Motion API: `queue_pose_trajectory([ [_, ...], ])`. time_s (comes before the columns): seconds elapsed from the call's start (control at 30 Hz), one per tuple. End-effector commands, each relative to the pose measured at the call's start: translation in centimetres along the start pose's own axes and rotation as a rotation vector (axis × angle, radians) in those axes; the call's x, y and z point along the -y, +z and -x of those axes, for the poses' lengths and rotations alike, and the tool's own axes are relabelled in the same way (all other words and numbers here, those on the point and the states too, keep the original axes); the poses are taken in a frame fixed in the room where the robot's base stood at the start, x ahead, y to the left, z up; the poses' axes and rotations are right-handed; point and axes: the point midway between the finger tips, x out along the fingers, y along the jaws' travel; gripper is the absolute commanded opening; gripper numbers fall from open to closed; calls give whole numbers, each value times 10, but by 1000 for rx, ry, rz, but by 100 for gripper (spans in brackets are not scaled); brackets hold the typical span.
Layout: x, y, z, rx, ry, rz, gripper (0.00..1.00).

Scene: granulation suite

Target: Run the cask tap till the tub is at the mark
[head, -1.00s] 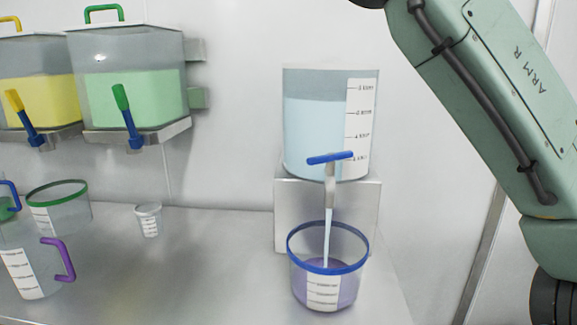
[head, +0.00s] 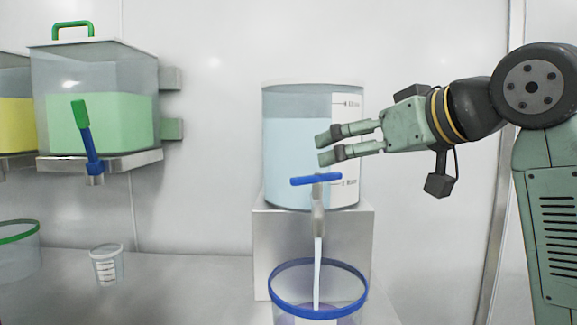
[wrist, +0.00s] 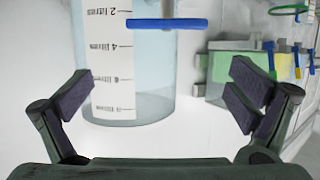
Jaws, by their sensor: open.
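The cask (head: 285,140) is a clear cylinder of pale blue liquid on a grey block. Its tap has a blue crossbar handle (head: 316,179), also in the wrist view (wrist: 167,25). A pale stream (head: 317,265) runs from the spout into the blue-rimmed tub (head: 275,290). The tub's lower part is cut off by the frame edge, so its scale and mark are hidden; a little purple shows inside. My gripper (head: 324,149) is open and empty, just above the tap handle, in front of the cask; the wrist view shows its spread fingers (wrist: 160,92).
A green-liquid tank (head: 98,125) with a green and blue tap sits on a wall shelf at left, beside a yellow one (head: 15,125). A small clear cup (head: 106,265) and a green-rimmed tub (head: 18,255) stand on the counter. The counter between cup and cask is clear.

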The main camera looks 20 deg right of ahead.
Motion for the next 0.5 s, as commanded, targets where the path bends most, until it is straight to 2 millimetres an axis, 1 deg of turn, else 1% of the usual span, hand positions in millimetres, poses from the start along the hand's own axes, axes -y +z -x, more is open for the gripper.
queue_pose_trajectory([
  [0.03, 0, 12, 2, 32, -14, 3, 100],
  [0.1, 1, 21, 3, 61, -26, 7, 100],
  [0.2, 2, 24, -3, 73, -32, 10, 100],
  [0.27, 2, 24, -12, 72, -31, 10, 100],
  [0.37, 3, 25, -30, 72, -31, 9, 100],
  [0.5, 3, 27, -57, 71, -30, 8, 100],
])
